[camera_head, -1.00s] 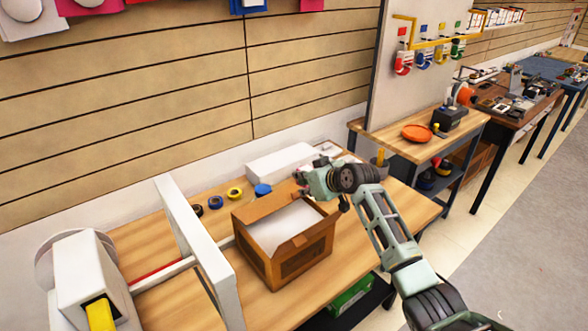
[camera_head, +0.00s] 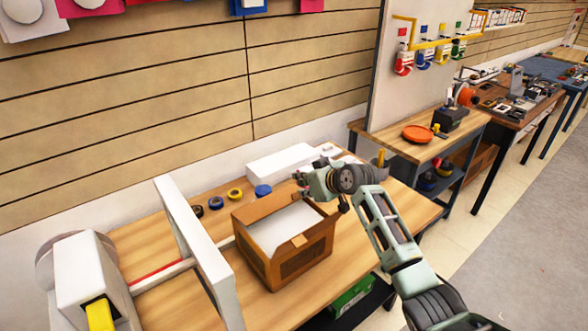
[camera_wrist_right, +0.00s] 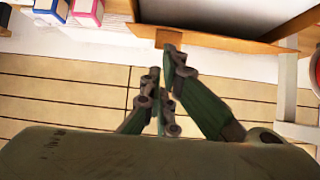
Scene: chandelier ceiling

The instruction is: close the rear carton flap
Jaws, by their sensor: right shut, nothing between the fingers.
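The open brown carton (camera_head: 290,262) stands on the wooden bench, with white contents (camera_head: 280,228) inside. Its rear flap (camera_head: 262,208) stands up along the wall side and is not folded over the opening. In the right wrist view the flap (camera_wrist_right: 222,42) runs across the top, with a small tab (camera_wrist_right: 169,37) at its edge. My right gripper (camera_head: 299,184) is at the carton's far right corner, beside the rear flap. In the wrist view its fingertips (camera_wrist_right: 172,58) are together and empty, close to the tab; contact is unclear. My left gripper is not in view.
A white frame (camera_head: 197,245) stands left of the carton. Tape rolls (camera_head: 216,202), a blue round item (camera_head: 263,190) and a white box (camera_head: 282,164) lie behind it. The slatted wall (camera_head: 180,90) closes off the back. Bench space in front is clear.

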